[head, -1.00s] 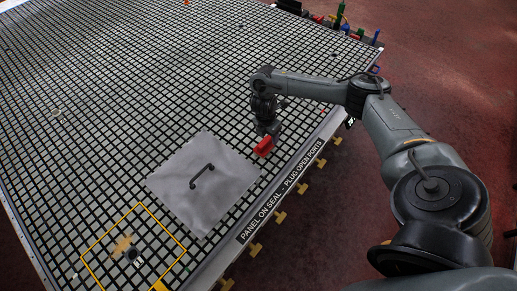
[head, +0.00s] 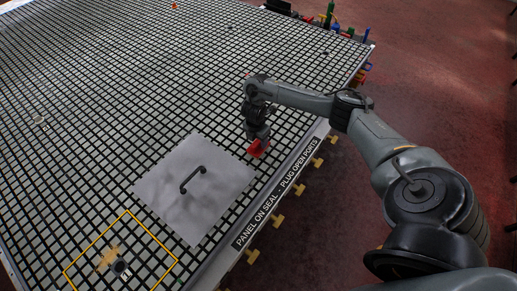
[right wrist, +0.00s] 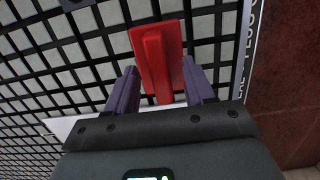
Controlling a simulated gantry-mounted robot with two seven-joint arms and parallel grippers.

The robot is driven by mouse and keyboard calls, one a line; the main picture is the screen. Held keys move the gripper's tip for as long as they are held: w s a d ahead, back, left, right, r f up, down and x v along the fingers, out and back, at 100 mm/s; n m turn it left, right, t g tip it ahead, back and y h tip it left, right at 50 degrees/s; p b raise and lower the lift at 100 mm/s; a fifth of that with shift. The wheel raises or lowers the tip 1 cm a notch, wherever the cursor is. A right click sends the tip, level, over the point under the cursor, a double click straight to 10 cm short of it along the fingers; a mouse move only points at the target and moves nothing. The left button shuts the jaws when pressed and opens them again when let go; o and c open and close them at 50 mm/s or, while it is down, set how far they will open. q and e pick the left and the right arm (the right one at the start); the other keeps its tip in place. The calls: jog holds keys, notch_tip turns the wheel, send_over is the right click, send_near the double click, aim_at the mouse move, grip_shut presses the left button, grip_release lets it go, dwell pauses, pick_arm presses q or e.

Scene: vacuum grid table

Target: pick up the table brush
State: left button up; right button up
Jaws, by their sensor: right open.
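The table brush seems to be the red piece with a raised ridge (head: 258,148), lying on the grid near the table's right edge. In the right wrist view the red brush (right wrist: 158,52) reaches between the two dark purple fingers. My right gripper (head: 257,139) is directly at the brush in the head view. In the right wrist view my right gripper (right wrist: 159,70) is open, with a finger on each side of the brush and gaps showing beside it. My left gripper is not in view.
A grey panel (head: 222,178) with a black handle (head: 193,179) lies beside the brush. A yellow square outline (head: 152,232) surrounds a tan patch (head: 108,257) and a small dark piece (head: 120,268). Bottles and tools (head: 330,15) stand at the far edge.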

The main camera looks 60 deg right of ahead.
jog(key=shift+d+f, duration=0.15)
jog(key=shift+f, duration=0.65)
jog(key=shift+f, duration=0.1)
jog(key=shift+c, duration=0.3)
grip_shut()
